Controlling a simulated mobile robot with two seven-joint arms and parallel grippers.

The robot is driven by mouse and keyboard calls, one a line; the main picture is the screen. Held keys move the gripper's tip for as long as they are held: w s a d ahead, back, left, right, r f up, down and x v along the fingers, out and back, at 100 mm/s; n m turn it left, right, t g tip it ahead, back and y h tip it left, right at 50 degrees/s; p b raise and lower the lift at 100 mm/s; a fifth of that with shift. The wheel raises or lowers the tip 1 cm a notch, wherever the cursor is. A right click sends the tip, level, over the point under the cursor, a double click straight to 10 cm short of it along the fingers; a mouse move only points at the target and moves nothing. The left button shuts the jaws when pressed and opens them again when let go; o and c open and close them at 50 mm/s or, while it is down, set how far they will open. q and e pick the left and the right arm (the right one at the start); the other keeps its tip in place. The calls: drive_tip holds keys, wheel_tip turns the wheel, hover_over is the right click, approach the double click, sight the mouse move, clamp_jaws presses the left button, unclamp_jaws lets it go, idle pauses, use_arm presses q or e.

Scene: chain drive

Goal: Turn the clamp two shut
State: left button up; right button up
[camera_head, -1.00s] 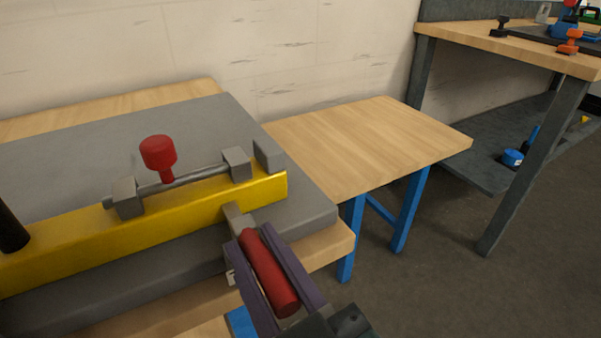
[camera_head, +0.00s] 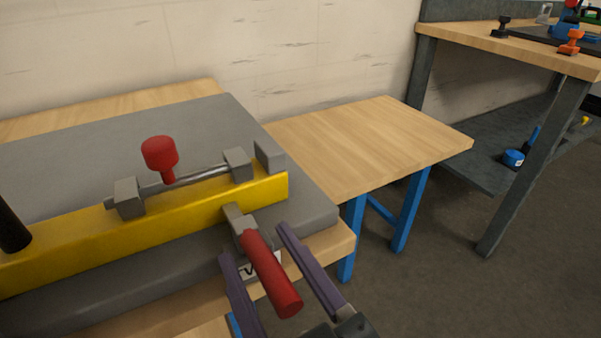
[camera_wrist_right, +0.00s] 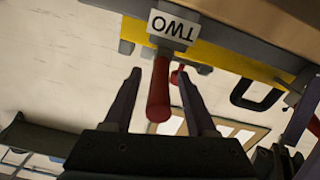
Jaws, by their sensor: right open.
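The clamp two handle (camera_head: 272,275) is a red grip on a grey metal lever below the front of the yellow bar. It slants down toward me, and it also shows in the wrist view (camera_wrist_right: 159,92) under a white label reading TWO (camera_wrist_right: 174,28). My right gripper (camera_head: 254,243) is open, with one purple finger on each side of the handle. Gaps show between the fingers and the grip in the wrist view (camera_wrist_right: 158,75). A purple finger-like part at the right edge of the wrist view is perhaps my left gripper (camera_wrist_right: 300,118); its opening is unclear.
The yellow bar (camera_head: 220,208) lies along a grey slab (camera_head: 200,120) on a wooden bench. A red knob (camera_head: 159,155) on a metal rod stands above the bar. A black handle (camera_head: 12,230) is at the left edge. A lower wooden table (camera_head: 370,145) is to the right, mostly clear.

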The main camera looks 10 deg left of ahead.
drive_tip(key=p+v, duration=0.1)
drive_tip(key=v, duration=0.8)
drive_tip(key=shift+s, duration=0.15)
drive_tip(key=shift+d, duration=0.1)
